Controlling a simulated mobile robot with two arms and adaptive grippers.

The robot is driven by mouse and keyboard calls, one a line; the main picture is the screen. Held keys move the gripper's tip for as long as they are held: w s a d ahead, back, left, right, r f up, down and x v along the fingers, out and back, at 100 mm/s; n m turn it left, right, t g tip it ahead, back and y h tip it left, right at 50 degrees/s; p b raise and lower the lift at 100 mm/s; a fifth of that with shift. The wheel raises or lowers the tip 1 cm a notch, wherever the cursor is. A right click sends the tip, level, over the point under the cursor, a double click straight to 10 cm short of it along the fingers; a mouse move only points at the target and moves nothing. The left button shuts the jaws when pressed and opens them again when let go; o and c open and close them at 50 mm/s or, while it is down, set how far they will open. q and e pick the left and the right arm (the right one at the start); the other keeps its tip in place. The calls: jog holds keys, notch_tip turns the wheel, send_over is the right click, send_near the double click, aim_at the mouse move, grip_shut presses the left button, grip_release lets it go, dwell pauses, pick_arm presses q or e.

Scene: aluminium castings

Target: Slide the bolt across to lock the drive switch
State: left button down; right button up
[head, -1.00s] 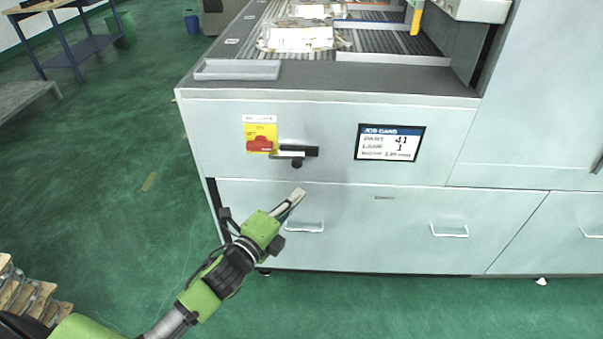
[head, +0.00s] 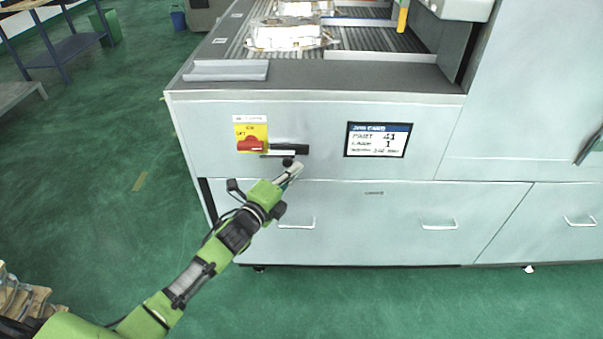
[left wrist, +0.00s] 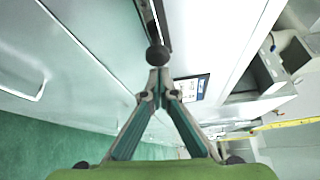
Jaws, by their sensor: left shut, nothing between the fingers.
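The drive switch (head: 250,145) is a red rotary handle on a yellow plate, on the upper front panel of the grey machine. Just right of it is the bolt: a silver bar (head: 277,154) beside a black housing (head: 291,148), with a round black knob (head: 288,162) below. My left gripper (head: 297,168) is shut and empty, its tips just below and right of the knob. In the left wrist view the knob (left wrist: 158,55) lies directly beyond the closed fingertips (left wrist: 159,75); I cannot tell whether they touch. My right gripper is not in view.
A job card display (head: 377,140) is right of the bolt. Drawers with protruding handles (head: 438,225) are below. A grey tray (head: 225,70) sits on the machine's top edge, and castings (head: 288,37) lie on the bed behind. The panel between bolt and display is clear.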

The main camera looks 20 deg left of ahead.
aim_at(277, 157)
pick_arm(q)
jog(key=shift+a, duration=0.15)
jog(key=a, duration=0.2)
jog(key=s+a, duration=0.1)
jog(key=a, duration=0.1)
jog(key=shift+s+a, duration=0.1)
jog(key=shift+a, duration=0.15)
dwell(0.4)
